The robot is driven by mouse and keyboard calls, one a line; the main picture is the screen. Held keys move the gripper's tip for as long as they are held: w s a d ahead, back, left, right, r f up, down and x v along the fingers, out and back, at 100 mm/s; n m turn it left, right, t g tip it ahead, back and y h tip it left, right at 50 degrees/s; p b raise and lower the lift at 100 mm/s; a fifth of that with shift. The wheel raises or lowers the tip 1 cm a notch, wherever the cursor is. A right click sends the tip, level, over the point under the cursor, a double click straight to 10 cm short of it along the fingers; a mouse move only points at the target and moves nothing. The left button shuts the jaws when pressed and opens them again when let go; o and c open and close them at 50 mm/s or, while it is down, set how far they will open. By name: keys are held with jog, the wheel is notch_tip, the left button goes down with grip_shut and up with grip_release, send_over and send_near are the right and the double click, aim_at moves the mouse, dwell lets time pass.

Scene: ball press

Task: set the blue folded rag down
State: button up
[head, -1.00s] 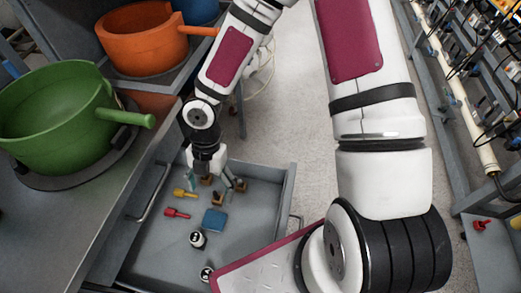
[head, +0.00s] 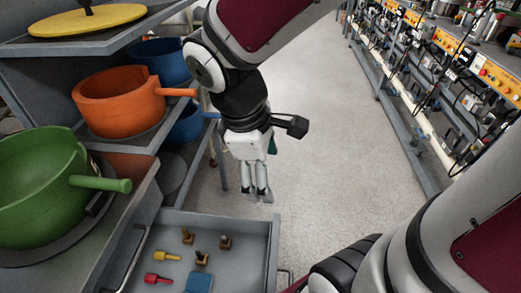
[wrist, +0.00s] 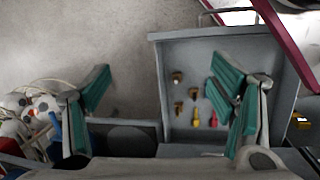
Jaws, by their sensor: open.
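The blue folded rag (head: 199,282) lies flat on the floor of the open grey drawer (head: 240,233), at the bottom edge of the head view. My gripper (head: 258,196) is open and empty, raised above and beyond the drawer's far edge, apart from the rag. In the wrist view the spread green-padded fingers of my gripper (wrist: 168,95) have nothing between them. I cannot make out the rag in the wrist view; the right finger covers part of the drawer.
Near the rag lie a yellow piece (head: 166,256), a red piece (head: 158,280) and several small brown-based pieces (head: 225,242). Green (head: 40,190) and orange (head: 120,103) pots stand on shelves at left. Open floor (head: 330,150) lies right of my gripper.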

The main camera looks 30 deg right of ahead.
jog(key=s+a+r+m+t+y, duration=0.1)
jog(key=s+r+m+t+y, duration=0.1)
jog(key=s+r+m, duration=0.4)
jog(key=s+m+y, duration=0.1)
jog(key=s+m, duration=0.2)
jog(key=s, duration=0.1)
jog(key=shift+a+r, duration=0.25)
jog(key=shift+a, duration=0.15)
